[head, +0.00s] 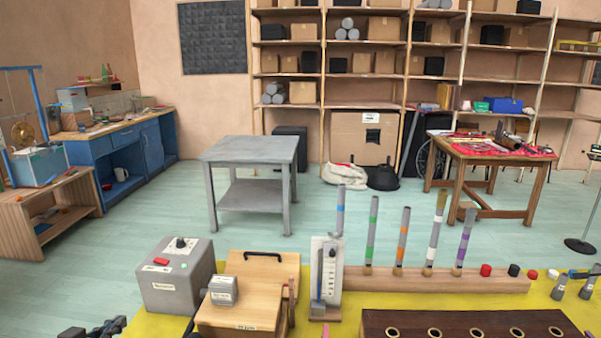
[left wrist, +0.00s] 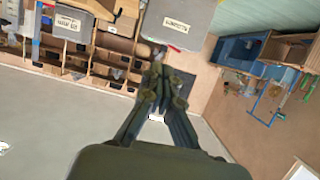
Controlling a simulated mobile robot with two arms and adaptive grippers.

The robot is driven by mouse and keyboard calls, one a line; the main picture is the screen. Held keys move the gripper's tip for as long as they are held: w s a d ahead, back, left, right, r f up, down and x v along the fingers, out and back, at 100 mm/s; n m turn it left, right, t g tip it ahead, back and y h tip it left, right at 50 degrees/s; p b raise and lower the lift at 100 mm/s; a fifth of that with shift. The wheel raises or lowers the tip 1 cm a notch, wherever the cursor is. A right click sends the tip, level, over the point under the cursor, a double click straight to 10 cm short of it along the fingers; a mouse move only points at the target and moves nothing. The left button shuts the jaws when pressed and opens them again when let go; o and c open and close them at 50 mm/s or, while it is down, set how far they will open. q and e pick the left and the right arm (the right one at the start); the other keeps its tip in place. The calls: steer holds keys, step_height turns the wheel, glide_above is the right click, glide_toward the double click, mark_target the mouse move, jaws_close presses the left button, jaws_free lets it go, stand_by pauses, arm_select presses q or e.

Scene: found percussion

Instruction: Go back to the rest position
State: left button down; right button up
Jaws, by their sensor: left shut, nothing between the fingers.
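My left gripper (head: 108,326) shows at the bottom left edge of the head view, dark and partly cut off by the frame. It is beside the left end of the yellow-topped table (head: 150,325), left of and nearer than the grey box with a black knob (head: 175,275). In the left wrist view my left gripper (left wrist: 160,75) has its fingers together at the tips with nothing held. My right gripper is in neither view.
On the table stand wooden boxes (head: 240,303), a white upright panel (head: 326,270), a rack (head: 430,280) of colour-banded tubes and a dark board with holes (head: 480,323). Beyond are a grey table (head: 250,150), a blue bench (head: 125,140) and open floor (head: 150,210).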

arm_select(q)
steer(key=s+d+f+m+g, duration=0.2)
steer(key=s+d+f+g, duration=0.4)
steer(key=s+d+f, duration=0.75)
steer(key=s+d+f+n+g+y, duration=0.1)
steer(key=s+d+g, duration=0.15)
steer(key=s, duration=0.55)
steer(key=s+d+f+g, duration=0.1)
steer(key=s+d+g, duration=0.15)
steer(key=s, duration=0.55)
step_height(320, 180, down, 28)
steer(key=s+g, duration=0.1)
steer(key=s, duration=0.2)
steer(key=s+a+f+g, duration=0.1)
steer(key=s+a+f, duration=0.1)
steer(key=s+f, duration=1.2)
steer(key=shift+s+a+f, duration=0.25)
steer(key=shift+s+f, duration=0.05)
steer(key=shift+s, duration=0.65)
steer(key=shift+m, duration=0.3)
